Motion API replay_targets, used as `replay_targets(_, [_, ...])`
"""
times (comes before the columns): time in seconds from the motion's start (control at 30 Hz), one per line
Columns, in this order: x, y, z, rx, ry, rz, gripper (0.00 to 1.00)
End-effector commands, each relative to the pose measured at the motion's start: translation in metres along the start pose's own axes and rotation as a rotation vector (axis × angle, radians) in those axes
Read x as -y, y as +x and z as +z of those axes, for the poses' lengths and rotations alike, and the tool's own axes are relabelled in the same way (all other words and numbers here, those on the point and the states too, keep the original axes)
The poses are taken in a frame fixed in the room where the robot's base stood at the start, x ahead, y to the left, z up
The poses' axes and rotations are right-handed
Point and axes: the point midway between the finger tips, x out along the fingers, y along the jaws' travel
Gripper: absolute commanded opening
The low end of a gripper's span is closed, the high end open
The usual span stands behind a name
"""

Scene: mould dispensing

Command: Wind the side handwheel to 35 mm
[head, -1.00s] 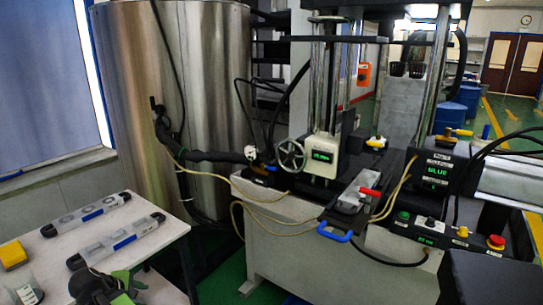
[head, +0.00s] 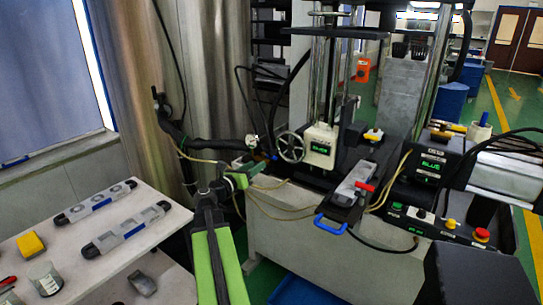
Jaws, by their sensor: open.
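The side handwheel (head: 291,147) is a spoked grey wheel on the left side of the press, beside a pale box (head: 320,147) with a small green readout too small to read. My green and black arm reaches up from the bottom of the picture. My gripper (head: 247,170) is at its end, left of the handwheel and a little lower. It looks apart from the wheel and holds nothing that I can see. Its fingertips are small and partly lost against the machine's hoses and edge.
A blue-handled mould (head: 352,190) with a red clamp sits before the press. A control box with buttons (head: 451,224) is at right. A white table (head: 170,248) at left holds two more moulds, a yellow block (head: 31,244) and a cup (head: 45,278). Thin hoses run near my gripper.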

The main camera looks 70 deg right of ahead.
Motion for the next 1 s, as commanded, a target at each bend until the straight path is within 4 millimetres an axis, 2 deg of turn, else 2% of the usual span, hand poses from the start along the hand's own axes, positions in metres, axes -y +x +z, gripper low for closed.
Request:
replay_targets(0.03, [-0.002, 0.016, 0.000, -0.001, 0.000, -0.003, 0.41])
replay_targets(0.2, [-0.002, 0.059, 0.000, -0.002, 0.001, -0.003, 0.41])
replay_targets(0.43, [-0.001, 0.102, 0.000, -0.001, 0.002, -0.001, 0.41])
replay_targets(0.6, [0.000, 0.113, 0.000, -0.001, 0.002, -0.001, 0.41])
replay_targets(0.87, [0.001, 0.114, -0.001, -0.001, 0.002, -0.001, 0.41])
replay_targets(1.0, [0.001, 0.114, -0.001, -0.001, 0.002, -0.001, 0.23])
